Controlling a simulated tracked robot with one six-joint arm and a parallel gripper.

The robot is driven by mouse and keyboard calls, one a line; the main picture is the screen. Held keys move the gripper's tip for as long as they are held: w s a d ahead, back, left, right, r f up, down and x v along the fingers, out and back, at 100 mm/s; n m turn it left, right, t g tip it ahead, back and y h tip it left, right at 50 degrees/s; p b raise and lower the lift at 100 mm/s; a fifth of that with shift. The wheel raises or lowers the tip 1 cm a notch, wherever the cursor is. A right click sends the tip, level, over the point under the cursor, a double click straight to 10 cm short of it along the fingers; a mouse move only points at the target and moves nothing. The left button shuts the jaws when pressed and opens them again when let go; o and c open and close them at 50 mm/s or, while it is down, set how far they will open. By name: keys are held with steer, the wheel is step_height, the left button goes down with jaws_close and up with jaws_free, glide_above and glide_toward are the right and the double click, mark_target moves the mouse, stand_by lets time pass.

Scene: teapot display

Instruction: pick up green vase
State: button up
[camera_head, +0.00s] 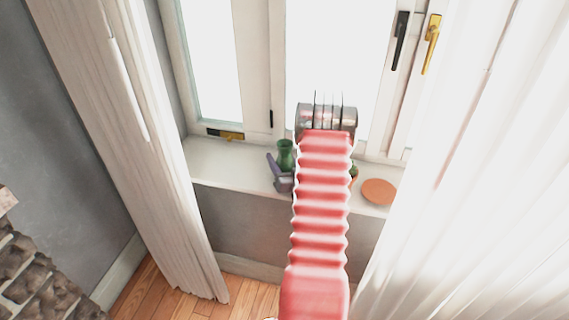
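The green vase (285,152) stands upright on the white windowsill, just left of my red arm sleeve. Its narrow neck and flared rim show; its lower part is partly covered. A dark purple-grey jointed part, which looks like my gripper (279,170), is right in front of the vase at its lower left. One finger-like piece points up and to the left. The rest is hidden by my arm, so I cannot tell whether it is open or touches the vase.
The windowsill (225,165) is clear to the left. To the right are a partly hidden green object (354,171) and a flat terracotta disc (379,191). Curtains hang at left (150,160) and right (470,200). The window has a gold handle (432,43).

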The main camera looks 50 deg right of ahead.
steer(key=shift+c, duration=1.4)
steer(key=shift+r, duration=0.1)
step_height(320, 180, up, 10)
